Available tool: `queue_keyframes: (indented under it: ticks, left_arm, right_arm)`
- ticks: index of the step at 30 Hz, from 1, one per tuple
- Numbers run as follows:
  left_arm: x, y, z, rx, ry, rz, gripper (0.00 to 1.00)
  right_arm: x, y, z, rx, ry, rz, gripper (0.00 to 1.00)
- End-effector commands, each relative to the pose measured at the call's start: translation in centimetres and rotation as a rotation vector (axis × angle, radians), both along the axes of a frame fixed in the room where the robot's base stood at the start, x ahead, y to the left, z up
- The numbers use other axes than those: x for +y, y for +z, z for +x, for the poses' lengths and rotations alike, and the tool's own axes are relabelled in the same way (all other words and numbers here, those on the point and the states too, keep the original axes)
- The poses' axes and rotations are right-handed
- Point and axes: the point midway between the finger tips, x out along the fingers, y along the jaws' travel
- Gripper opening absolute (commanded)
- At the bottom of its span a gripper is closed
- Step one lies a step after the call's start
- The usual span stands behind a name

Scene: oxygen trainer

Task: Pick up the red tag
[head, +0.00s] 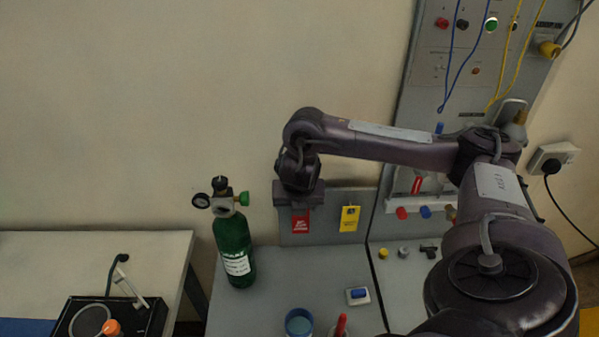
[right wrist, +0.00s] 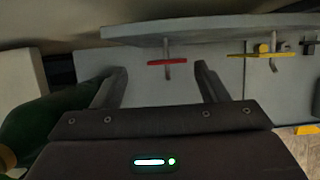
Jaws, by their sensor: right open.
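The red tag (head: 300,221) hangs on a grey upright board (head: 325,233) at the back of the table, left of a yellow tag (head: 350,218). In the right wrist view the red tag (right wrist: 167,62) is seen edge-on on a small peg, between and just beyond my open fingertips. My right gripper (right wrist: 163,72) is open and empty. In the head view it is at the board's upper left, in front of the red tag's top. The yellow tag (right wrist: 262,54) is to the right of the fingers in the right wrist view. My left gripper is not in view.
A green gas cylinder (head: 234,250) with a gauge stands left of the board, and close to the gripper's left in the right wrist view (right wrist: 40,130). A blue cup (head: 299,323) and a small blue-white device (head: 358,296) are on the table front. A panel with cables stands right.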

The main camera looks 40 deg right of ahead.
Motion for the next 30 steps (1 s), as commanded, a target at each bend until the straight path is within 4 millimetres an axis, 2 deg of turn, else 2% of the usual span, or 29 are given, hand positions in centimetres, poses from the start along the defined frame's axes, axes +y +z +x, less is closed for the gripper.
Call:
queue_keyframes:
  ticks: [4,9,15,17,22,30]
  left_arm:
    - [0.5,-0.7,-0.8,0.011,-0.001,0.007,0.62]
    - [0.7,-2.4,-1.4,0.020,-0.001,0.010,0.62]
    - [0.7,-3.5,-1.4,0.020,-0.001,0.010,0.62]
    - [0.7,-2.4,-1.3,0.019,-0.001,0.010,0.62]
    - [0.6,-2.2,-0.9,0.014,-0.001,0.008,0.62]
    - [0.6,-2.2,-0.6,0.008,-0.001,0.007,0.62]
  right_arm:
    - [-0.2,-0.6,0.0,0.003,0.003,-0.006,0.67]
    - [-0.7,-2.5,0.4,0.003,0.001,-0.005,0.67]
    - [-1.3,-4.6,0.4,0.006,0.001,-0.007,0.67]
    - [-1.5,-4.9,0.3,0.007,-0.001,-0.007,0.67]
    - [-2.0,-7.0,1.0,0.004,0.001,-0.006,0.67]
    - [-2.1,-7.4,1.1,0.001,0.002,-0.006,0.67]
